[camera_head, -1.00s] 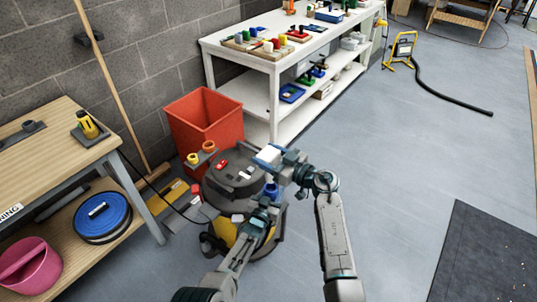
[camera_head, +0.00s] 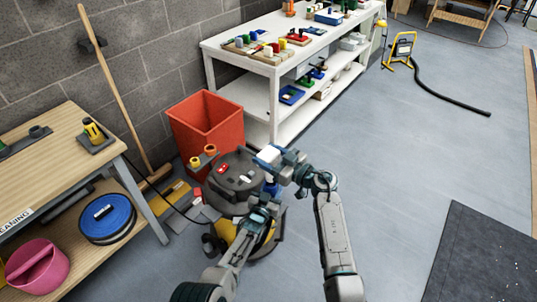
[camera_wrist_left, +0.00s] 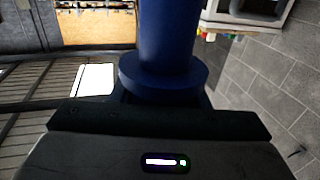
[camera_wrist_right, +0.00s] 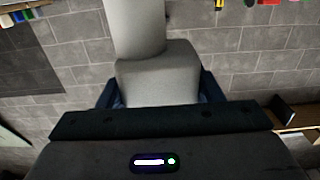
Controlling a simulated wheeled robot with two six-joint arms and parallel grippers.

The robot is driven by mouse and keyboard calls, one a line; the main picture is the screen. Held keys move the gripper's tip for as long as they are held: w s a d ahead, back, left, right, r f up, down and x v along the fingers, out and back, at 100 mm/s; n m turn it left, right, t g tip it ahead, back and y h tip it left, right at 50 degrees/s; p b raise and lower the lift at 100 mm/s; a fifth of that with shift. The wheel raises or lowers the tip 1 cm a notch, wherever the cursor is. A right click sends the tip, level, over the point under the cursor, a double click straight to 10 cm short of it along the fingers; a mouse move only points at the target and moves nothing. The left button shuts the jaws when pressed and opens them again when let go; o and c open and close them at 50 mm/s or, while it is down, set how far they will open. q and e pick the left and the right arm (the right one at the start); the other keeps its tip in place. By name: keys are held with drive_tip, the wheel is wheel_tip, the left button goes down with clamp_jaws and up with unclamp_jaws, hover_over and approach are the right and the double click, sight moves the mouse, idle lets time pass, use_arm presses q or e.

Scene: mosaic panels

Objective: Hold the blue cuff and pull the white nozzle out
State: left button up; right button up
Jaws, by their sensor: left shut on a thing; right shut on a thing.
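The blue cuff (camera_head: 272,187) shows small in the head view, partly hidden behind my left gripper. It also fills the upper middle of the left wrist view (camera_wrist_left: 168,38), with a wider flange near the jaws. My left gripper (camera_head: 266,198) is shut on it. The white nozzle (camera_head: 267,154) shows above the cuff in the head view. In the right wrist view, the pale nozzle (camera_wrist_right: 156,78) stands between the jaws of my right gripper (camera_head: 279,162), which is shut on it. I cannot tell whether the nozzle and cuff still touch.
A black and yellow vacuum (camera_head: 237,178) stands just behind and left of my grippers. A red bin (camera_head: 206,122) is behind it. A wooden bench (camera_head: 52,150) stands at the left, a white shelf table (camera_head: 270,62) at the back. The floor to the right is mostly clear.

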use_arm(q)
drive_tip(key=shift+r+p, duration=0.3)
drive_tip(key=shift+r, duration=0.15)
drive_tip(key=o, duration=1.1)
drive_tip(key=shift+o, duration=0.2)
drive_tip(key=shift+f, duration=0.1)
